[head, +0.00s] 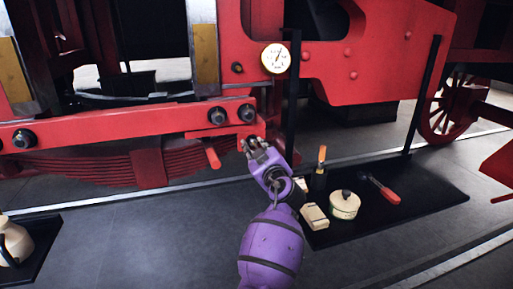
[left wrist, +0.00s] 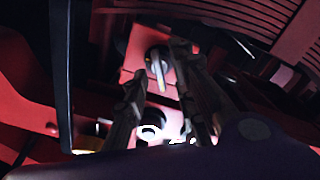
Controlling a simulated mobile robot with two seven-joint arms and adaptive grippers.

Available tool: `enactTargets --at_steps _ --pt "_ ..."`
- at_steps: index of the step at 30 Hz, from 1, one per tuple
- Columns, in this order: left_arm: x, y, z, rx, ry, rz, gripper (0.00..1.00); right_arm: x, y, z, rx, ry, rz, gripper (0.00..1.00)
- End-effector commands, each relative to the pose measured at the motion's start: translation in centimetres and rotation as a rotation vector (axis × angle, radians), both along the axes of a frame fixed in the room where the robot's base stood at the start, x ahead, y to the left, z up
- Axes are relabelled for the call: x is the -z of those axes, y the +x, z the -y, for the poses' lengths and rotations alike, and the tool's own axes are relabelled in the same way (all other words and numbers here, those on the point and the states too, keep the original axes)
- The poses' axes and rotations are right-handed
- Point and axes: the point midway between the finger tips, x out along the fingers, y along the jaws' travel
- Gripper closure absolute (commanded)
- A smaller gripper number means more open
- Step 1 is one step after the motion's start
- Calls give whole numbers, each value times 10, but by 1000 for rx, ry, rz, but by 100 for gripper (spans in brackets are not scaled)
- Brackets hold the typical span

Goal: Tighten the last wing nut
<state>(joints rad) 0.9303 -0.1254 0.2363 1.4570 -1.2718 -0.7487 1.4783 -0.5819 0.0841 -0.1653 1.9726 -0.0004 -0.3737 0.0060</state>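My left gripper (head: 254,146) reaches up beside the end of the red beam (head: 110,123) on the locomotive. In the left wrist view its two dark fingers stand apart with a gap between them. Through that gap shows a small pale-edged fitting on a dark round base, which looks like the wing nut (left wrist: 158,66), on a red plate (left wrist: 138,45). The fingers point toward it, one on each side in the picture; I cannot tell whether they touch it. In the head view the wing nut cannot be made out. My right gripper is not in view.
A black mat (head: 425,187) on the floor holds a round tin (head: 344,205), a red-handled tool (head: 389,195) and a pale block (head: 314,216). A pressure gauge (head: 275,58) is above the gripper. A red handle (head: 212,155) hangs left of the gripper.

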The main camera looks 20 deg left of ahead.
Motion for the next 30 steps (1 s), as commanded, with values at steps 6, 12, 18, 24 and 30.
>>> enactTargets --at_steps 6,12,18,24,30 --pt "1 1 0 1 0 -1 75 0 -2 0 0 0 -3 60" --pt "1 0 0 1 0 -1 100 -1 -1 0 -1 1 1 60" --pt "1 0 0 1 0 -1 100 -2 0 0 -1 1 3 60" --pt "1 0 0 1 17 -12 100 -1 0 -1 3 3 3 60" --pt "1 0 0 0 89 -60 100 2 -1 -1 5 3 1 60"
